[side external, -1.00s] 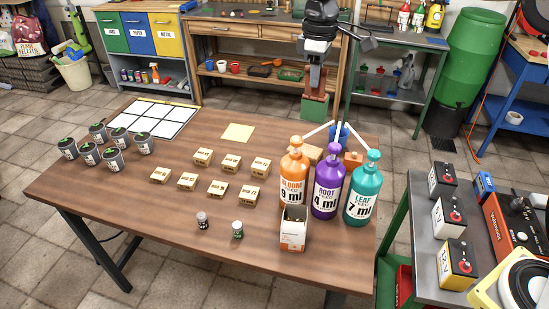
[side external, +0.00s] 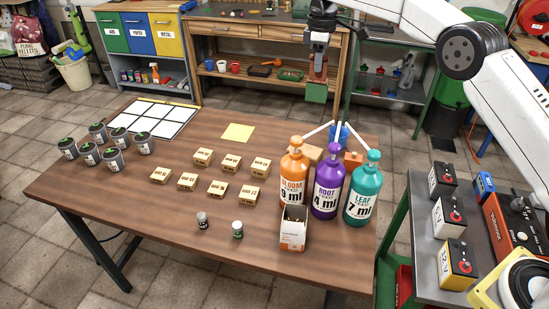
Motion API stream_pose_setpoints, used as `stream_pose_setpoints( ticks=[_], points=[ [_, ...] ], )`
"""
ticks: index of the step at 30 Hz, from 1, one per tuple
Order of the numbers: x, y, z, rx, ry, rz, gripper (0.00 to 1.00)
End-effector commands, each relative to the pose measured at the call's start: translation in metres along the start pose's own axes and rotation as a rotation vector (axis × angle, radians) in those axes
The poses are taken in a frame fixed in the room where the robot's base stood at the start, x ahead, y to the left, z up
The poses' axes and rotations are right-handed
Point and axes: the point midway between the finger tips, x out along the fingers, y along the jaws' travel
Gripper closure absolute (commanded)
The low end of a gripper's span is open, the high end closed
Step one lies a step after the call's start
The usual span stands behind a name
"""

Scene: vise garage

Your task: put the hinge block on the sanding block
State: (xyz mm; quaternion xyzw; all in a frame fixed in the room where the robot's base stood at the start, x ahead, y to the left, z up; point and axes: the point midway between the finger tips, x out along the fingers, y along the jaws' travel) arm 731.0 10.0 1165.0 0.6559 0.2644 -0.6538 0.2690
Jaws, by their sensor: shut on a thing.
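My gripper (side external: 317,76) is at the top, right of centre, pointing down and shut on a green block (side external: 316,93). The block hangs in the air beyond the far edge of the table as seen here; it is probably the hinge block, though no label shows. Behind the bottles stand a tan block (side external: 312,152) and an orange-brown block (side external: 353,158), both partly hidden. I cannot tell which is the sanding block. The green block is apart from both and higher in the picture.
Orange (side external: 293,178), purple (side external: 327,188) and teal (side external: 362,188) pump bottles stand in front of these blocks. A blue cup (side external: 340,133) stands behind. Several small boxes, grey cups (side external: 90,153) and a yellow sheet (side external: 238,132) lie to the left. The front left tabletop is clear.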

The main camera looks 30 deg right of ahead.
Motion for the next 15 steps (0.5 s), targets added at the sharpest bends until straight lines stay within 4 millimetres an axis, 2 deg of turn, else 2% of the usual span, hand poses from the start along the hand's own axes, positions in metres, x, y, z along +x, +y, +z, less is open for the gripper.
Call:
stream_pose_setpoints(
  ticks=[10, 15],
  points=[
    [0.006, 0.017, 0.004, -0.012, 0.001, 0.001, 1.00],
    [0.018, 0.016, 0.004, -0.013, 0.000, 0.000, 1.00]
  ],
)
